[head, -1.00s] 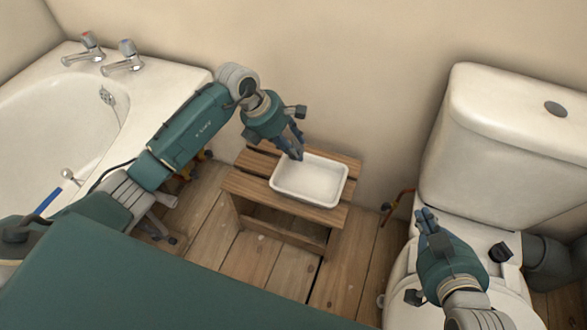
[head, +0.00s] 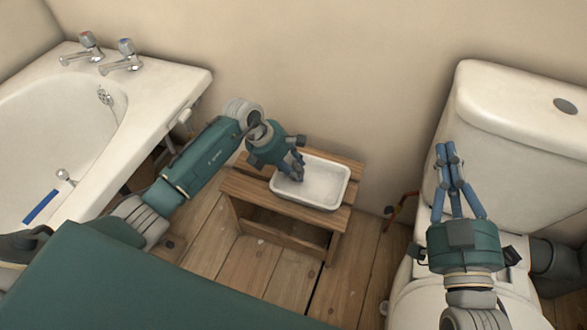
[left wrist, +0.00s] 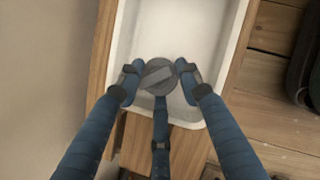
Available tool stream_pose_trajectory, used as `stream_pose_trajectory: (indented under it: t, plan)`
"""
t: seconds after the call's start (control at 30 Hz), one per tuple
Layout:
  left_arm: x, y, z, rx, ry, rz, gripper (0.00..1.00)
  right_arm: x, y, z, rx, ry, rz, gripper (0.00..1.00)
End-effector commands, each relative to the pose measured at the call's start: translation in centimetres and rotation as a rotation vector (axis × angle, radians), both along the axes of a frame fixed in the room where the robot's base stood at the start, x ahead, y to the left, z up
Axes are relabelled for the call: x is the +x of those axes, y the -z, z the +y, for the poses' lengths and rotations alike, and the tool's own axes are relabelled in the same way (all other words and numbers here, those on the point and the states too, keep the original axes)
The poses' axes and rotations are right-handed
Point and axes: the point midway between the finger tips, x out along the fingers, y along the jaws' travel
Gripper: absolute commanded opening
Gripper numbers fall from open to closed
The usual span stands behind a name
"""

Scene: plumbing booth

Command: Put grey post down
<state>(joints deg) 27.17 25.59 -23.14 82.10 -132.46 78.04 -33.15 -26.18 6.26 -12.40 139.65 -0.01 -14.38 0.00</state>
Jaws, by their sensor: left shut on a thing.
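The grey post (left wrist: 158,76) shows in the left wrist view as a round grey top with a raised bar across it. My left gripper (left wrist: 158,82) is shut on it, with blue fingers around its sides. In the head view my left gripper (head: 297,172) points down over the left part of the white tray (head: 316,206), and the post is too small or hidden to make out there. I cannot tell whether the post touches the tray floor. My right gripper (head: 448,152) is raised in front of the toilet, with its fingertips close together and nothing visible between them.
The tray sits on a slatted wooden stool (head: 234,187) against the wall. A bathtub (head: 165,83) with two taps is at left. The toilet cistern (head: 520,140) is at right, with a small black object (head: 512,256) below it. The tray's right part is empty.

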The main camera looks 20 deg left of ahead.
Motion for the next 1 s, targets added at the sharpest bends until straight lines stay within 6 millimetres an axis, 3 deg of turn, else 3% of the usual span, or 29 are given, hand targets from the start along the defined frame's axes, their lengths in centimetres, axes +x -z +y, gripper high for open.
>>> stream_pose_trajectory:
  t: [0.43,0.47,0.53,0.9,1.0]
  plan:
    - [0.0,0.1,0.0,-0.001,0.0,-0.001,0.1,-0.1,-0.6,0.1,0.008,-0.001,-0.028,0.0]
    - [0.0,0.1,0.0,-0.001,0.0,-0.001,0.39,-0.1,-0.7,0.0,0.008,-0.001,-0.031,0.0]
    - [0.0,0.1,0.0,-0.001,0.0,-0.001,0.53,-0.1,-0.7,0.0,0.008,-0.001,-0.031,0.0]
    - [0.0,0.0,0.0,-0.001,0.0,-0.001,0.54,-0.1,-0.7,0.1,0.007,-0.001,-0.023,0.0]
    - [-0.1,-0.6,0.2,0.001,0.0,-0.001,0.54,0.1,0.5,0.0,-0.007,0.001,0.03,0.0]
